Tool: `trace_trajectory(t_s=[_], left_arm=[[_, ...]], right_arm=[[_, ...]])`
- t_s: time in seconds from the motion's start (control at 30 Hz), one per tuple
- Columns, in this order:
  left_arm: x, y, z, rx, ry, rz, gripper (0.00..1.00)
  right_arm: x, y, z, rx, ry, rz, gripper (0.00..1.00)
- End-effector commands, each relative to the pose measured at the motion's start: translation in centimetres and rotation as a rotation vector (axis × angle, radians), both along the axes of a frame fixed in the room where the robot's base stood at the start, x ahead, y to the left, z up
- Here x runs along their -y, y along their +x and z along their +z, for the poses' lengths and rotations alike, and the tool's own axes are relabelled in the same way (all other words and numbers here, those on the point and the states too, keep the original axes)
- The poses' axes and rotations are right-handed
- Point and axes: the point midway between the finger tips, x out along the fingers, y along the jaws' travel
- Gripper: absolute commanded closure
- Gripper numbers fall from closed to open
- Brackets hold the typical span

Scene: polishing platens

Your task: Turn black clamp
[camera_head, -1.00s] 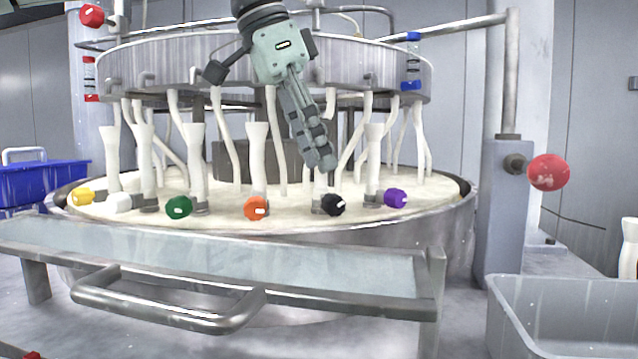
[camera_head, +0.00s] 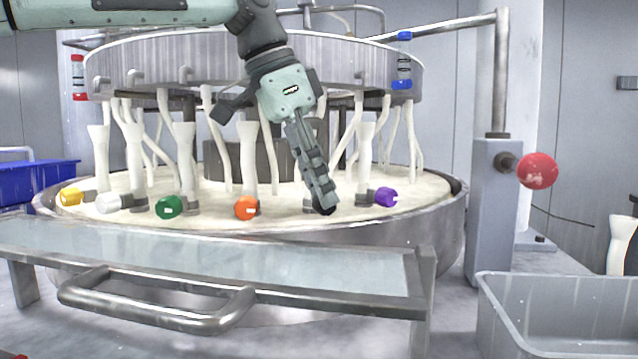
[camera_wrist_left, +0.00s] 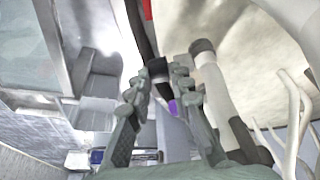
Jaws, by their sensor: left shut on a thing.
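The black clamp (camera_head: 327,210) sits at the front of the round platen, between the orange clamp and the purple clamp. It is mostly hidden behind my left gripper (camera_head: 322,205), which reaches down from above with its fingertips at the clamp. In the left wrist view the black clamp (camera_wrist_left: 158,68) shows between the fingertips, and my left gripper (camera_wrist_left: 165,80) is shut on it. How far the clamp is turned cannot be told. My right gripper is not in view.
Yellow (camera_head: 71,196), white (camera_head: 108,204), green (camera_head: 169,207), orange (camera_head: 247,207) and purple (camera_head: 385,197) clamps line the platen's front. A glass shelf with a metal handle (camera_head: 160,305) stands before it. A grey bin (camera_head: 560,300) is at lower right, a red knob (camera_head: 538,170) above it.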

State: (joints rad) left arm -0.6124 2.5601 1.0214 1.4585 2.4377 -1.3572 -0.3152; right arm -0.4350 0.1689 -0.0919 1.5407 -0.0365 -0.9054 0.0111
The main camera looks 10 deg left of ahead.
Motion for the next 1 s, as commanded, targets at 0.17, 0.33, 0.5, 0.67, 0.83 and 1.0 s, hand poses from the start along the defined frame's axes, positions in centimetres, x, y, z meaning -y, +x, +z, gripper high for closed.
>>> trace_trajectory(t_s=[0.17,0.33,0.5,0.67,0.83,1.0], left_arm=[[0.0,0.0,0.0,0.002,-0.001,0.0,1.0],[-0.1,-0.1,0.0,0.015,-0.024,0.0,1.0],[-0.3,-0.2,-0.1,0.054,-0.09,0.0,1.0],[-0.7,-0.4,-0.2,0.112,-0.188,0.0,1.0],[-0.9,-0.6,-0.4,0.179,-0.3,0.0,1.0],[-1.1,-0.7,-0.6,0.239,-0.398,0.002,1.0]], right_arm=[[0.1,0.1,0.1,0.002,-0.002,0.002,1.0],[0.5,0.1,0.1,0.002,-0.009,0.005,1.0],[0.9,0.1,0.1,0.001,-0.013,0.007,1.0],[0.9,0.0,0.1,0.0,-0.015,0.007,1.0],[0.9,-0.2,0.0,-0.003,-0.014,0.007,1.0],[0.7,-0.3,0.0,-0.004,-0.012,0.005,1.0]])
